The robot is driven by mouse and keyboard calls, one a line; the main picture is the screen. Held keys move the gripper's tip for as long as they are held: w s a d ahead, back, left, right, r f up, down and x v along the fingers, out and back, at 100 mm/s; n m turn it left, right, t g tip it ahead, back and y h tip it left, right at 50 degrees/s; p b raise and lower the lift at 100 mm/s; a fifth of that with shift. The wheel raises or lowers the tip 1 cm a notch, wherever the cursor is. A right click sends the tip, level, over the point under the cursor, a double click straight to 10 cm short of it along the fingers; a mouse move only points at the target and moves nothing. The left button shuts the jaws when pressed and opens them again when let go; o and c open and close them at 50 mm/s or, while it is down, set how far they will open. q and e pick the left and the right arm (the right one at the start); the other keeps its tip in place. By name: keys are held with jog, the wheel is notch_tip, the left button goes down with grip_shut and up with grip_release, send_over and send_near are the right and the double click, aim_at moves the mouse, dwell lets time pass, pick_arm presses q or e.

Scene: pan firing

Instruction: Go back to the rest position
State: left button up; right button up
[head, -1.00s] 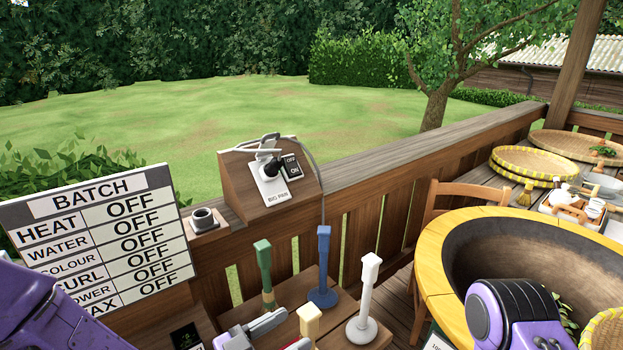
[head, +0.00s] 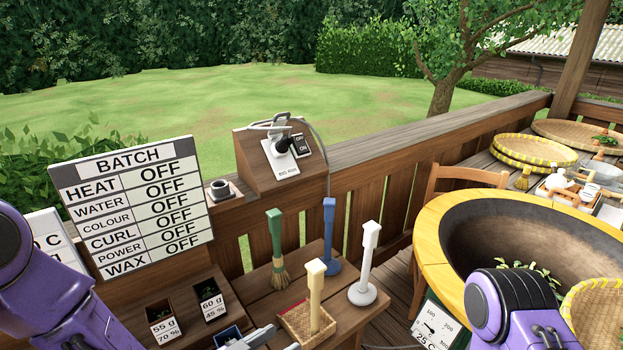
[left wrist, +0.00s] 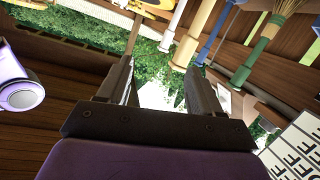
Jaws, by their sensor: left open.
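My left gripper (head: 268,340) shows only in part at the bottom edge of the head view, below the small wooden table with the brushes. In the left wrist view its two dark fingers (left wrist: 160,68) stand apart with nothing between them, so it is open and empty. My purple left arm comes in at the lower left. My purple right arm shows at the lower right in front of the big pan (head: 490,230); its gripper is out of view.
A green-handled brush (head: 276,245), a blue stand (head: 329,235), a white stand (head: 366,265) and a cream-handled tool (head: 315,295) in a woven tray are close to my left gripper. The BATCH board (head: 135,205) and switch box (head: 260,165) stand behind. Small labelled boxes (head: 208,298) sit nearby.

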pick_arm(q)
jog(key=s+a+f+n+g+y, duration=0.2)
jog(key=s+a+f+n+y, duration=0.25)
jog(key=f, duration=0.35)
jog(key=s+a+f+n+g+y, duration=0.1)
jog(key=s+a+f+n+y, duration=0.2)
jog(key=a+f, duration=0.4)
jog(key=s+a+f+n+g+y+b, duration=0.2)
jog(key=s+a+f+n+g+y, duration=0.4)
jog(key=s+a+f, duration=0.75)
notch_tip(320, 180, down, 6)
jog(key=d+t+b, duration=0.1)
jog(key=b, duration=0.7)
jog(key=shift+s+d, duration=0.35)
jog(key=shift+s, duration=0.05)
jog(key=shift+r+y, duration=0.15)
jog(key=shift+y, duration=0.1)
